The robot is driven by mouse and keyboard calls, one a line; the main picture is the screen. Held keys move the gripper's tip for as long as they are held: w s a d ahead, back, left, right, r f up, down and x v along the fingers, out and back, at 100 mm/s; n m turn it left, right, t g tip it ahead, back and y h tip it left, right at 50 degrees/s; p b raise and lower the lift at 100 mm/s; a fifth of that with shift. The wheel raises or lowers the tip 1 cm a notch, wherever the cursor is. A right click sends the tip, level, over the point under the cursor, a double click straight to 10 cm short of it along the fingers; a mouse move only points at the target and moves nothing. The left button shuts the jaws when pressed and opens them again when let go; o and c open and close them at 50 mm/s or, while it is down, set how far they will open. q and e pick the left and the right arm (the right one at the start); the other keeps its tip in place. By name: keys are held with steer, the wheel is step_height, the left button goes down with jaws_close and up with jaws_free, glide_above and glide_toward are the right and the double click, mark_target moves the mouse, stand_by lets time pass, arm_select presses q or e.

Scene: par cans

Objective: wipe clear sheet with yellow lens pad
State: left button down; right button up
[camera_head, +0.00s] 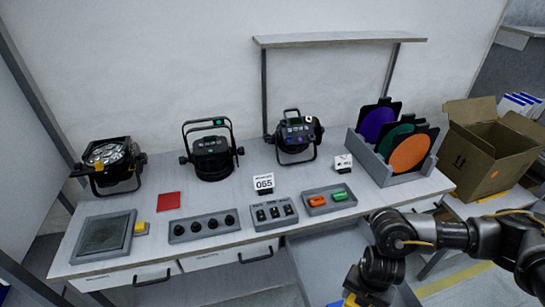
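A square grey-framed panel with a dark, see-through-looking sheet (104,234) lies flat on the left front of the workbench. A small yellow pad (140,227) sits on a grey base just right of the panel's frame, apart from the sheet's middle. My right arm comes in from the right, and its gripper (352,298) is at the bottom edge, low in front of the bench and far from the pad. Its fingers are largely cut off, so I cannot tell whether it is open. My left gripper is not in view.
Par cans (211,157) stand along the back of the bench (245,217). A red square (169,201), a knob panel (205,225), a switch box (272,213) and a tray with green and orange pieces (330,198) lie in front. A filter rack (375,160) and cardboard box (487,150) are right.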

steer(key=m, duration=0.4)
steer(key=w+r+m, duration=0.1)
steer(key=shift+m, duration=0.4)
steer(key=m, duration=0.4)
steer(key=r+m+b, duration=0.1)
steer(key=shift+w+m, duration=0.35)
steer(key=shift+m, duration=0.05)
steer(key=m, duration=0.5)
steer(key=r+m, duration=0.1)
steer(key=m, duration=0.1)
steer(key=shift+w+b, duration=0.35)
steer(key=m, duration=0.2)
steer(key=r+m, duration=0.1)
steer(key=m, duration=0.1)
steer(key=shift+w+d+m, duration=0.1)
steer(key=shift+m, duration=0.3)
steer(key=shift+d, duration=0.1)
